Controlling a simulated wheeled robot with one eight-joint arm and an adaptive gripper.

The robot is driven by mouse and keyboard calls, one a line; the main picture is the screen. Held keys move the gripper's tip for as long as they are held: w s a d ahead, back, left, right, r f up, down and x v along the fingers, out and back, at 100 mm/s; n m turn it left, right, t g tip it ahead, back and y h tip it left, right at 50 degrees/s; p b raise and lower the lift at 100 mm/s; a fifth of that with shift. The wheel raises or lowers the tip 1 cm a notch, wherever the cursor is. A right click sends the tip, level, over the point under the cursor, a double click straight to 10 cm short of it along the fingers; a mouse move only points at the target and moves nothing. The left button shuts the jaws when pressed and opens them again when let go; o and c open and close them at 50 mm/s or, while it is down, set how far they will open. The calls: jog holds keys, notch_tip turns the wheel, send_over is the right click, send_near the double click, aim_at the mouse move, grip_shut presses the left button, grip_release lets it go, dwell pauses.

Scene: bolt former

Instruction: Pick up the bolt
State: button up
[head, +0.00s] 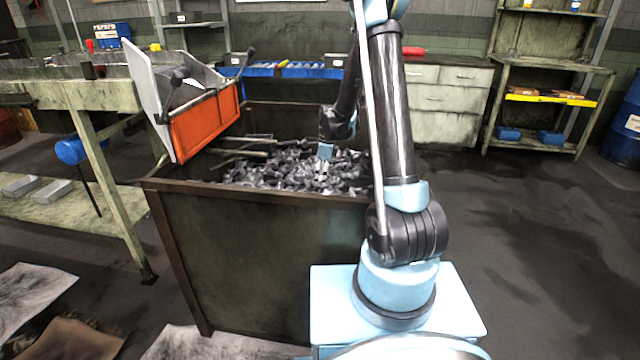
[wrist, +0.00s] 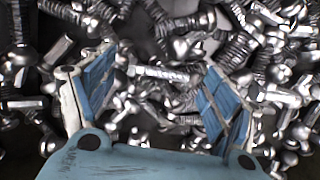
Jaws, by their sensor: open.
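Many shiny metal bolts (head: 270,172) lie in a heap inside a large dark metal bin (head: 270,255). In the wrist view, one bolt (wrist: 165,74) lies roughly crosswise between the two fingertips. My gripper (wrist: 160,95) is open, with blue pads on its fingers, and points down at the heap. In the head view my gripper (head: 324,165) is low inside the bin, at or just above the bolts. I cannot tell whether the fingers touch any bolts. Nothing is clearly held.
The bin's walls surround the heap. An orange chute (head: 205,122) overhangs its left back side, with rods below it. A workbench (head: 95,95) stands at left, a drawer cabinet (head: 440,100) and shelf (head: 545,95) behind. Floor at right is clear.

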jog(key=c, duration=1.2)
jog(key=shift+c, duration=0.4)
jog(key=shift+r, duration=0.15)
